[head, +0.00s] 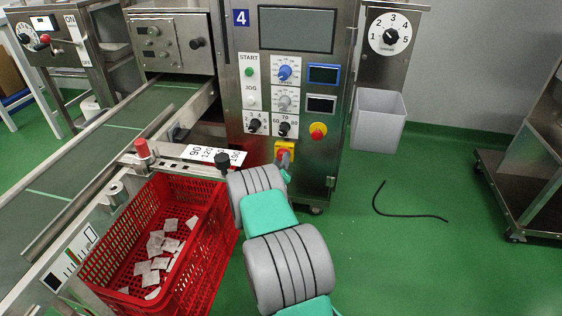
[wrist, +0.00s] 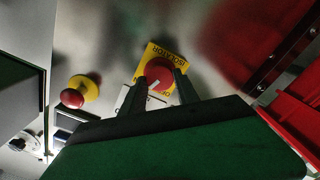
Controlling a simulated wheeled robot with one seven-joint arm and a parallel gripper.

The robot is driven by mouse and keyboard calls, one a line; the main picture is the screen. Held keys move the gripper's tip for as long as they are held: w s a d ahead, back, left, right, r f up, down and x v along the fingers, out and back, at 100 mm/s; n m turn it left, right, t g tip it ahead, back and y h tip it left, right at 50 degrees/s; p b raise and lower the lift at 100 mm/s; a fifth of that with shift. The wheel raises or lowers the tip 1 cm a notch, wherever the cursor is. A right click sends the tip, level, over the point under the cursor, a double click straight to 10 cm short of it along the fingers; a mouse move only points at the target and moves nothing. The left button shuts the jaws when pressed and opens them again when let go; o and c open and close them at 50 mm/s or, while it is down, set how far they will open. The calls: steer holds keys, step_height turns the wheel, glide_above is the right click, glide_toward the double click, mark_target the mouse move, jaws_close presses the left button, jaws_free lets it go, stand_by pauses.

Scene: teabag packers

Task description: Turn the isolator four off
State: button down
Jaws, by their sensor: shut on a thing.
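The isolator is a red rotary knob (wrist: 158,72) on a yellow plate (wrist: 153,52) marked ISOLATOR, low on the front of the steel machine (head: 240,120) with the blue 4 sign (head: 241,17). In the head view its yellow plate (head: 291,147) shows just above my gripper (head: 284,160). In the wrist view my gripper (wrist: 161,76) has one dark finger on each side of the knob and is shut on it. A short white mark shows on the knob. My fingers cover part of the plate's lettering, so I cannot read the switch position.
A red-and-yellow stop button (head: 318,131) sits up and right of the isolator; it also shows in the wrist view (wrist: 75,95). A red crate (head: 215,225) with teabags stands left of my arm. A grey bin (head: 378,120) hangs at right. A black cable (head: 410,214) lies on the floor.

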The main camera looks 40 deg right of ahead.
steer(key=n+p, duration=0.2)
steer(key=n, duration=1)
steer(key=shift+f+n+p, duration=0.1)
steer(key=shift+n+p, duration=0.2)
steer(key=shift+n, duration=0.1)
stand_by(0.3)
steer(key=c, duration=0.9)
jaws_free()
steer(key=p+v, duration=0.2)
steer(key=v, duration=0.6)
